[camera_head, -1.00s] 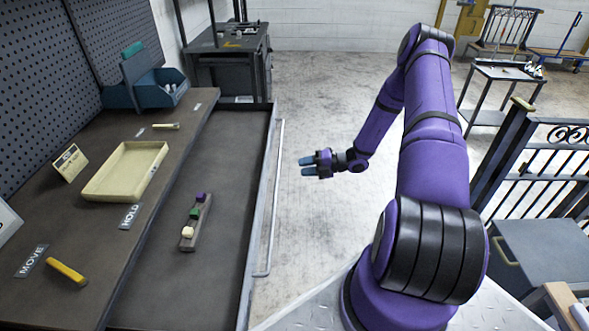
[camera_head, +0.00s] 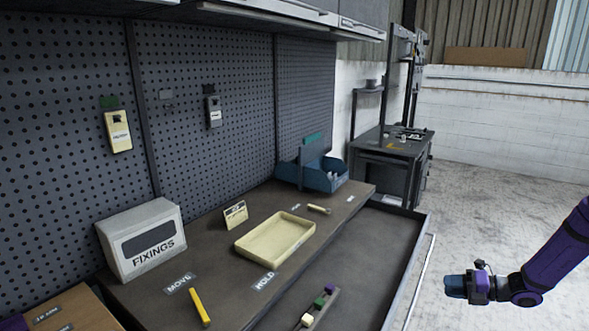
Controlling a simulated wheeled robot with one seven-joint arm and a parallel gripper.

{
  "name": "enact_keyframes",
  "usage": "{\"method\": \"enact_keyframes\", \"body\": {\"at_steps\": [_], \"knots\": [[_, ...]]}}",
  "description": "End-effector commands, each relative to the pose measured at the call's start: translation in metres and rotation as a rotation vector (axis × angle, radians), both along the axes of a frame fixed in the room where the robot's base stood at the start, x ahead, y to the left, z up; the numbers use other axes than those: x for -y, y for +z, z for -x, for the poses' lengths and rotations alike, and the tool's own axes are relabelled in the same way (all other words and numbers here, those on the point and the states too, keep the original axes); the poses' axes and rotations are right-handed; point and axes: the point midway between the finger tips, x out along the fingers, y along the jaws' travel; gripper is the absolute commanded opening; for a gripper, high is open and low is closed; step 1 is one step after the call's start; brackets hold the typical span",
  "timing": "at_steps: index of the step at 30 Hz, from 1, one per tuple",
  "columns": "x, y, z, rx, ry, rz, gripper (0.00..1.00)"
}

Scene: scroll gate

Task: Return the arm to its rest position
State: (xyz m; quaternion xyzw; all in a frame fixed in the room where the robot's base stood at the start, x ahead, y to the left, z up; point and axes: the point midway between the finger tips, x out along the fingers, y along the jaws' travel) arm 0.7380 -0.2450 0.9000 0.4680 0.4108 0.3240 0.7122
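My gripper (camera_head: 456,287) is at the lower right, out over the floor to the right of the open drawer. Its blue fingers point left toward the drawer's handle bar and touch nothing that I can see. From this side the fingers overlap, so the gap between them is hidden. My purple arm (camera_head: 562,258) runs from the gripper up to the right edge, where the picture cuts it off.
The open drawer (camera_head: 395,262), with a strip of coloured blocks (camera_head: 319,306), juts out left of my gripper. The bench carries a cream tray (camera_head: 275,238), a yellow bar (camera_head: 200,307), a blue bin (camera_head: 325,176) and a FIXINGS box (camera_head: 142,238). Floor beyond is clear.

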Motion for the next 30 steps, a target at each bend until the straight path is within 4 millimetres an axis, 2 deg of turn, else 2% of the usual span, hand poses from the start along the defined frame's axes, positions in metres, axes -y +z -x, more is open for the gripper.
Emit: {"method": "enact_keyframes", "body": {"at_steps": [1,3,14,23,30], "knots": [[-0.007,0.020,-0.001,0.046,0.059,0.057,0.36],[-0.017,0.042,0.000,0.112,0.143,0.134,0.36],[-0.068,0.148,0.021,0.459,0.577,0.486,0.36],[-0.108,0.227,0.057,0.760,0.949,0.737,0.36],[-0.137,0.282,0.095,1.001,1.248,0.908,0.36]]}}
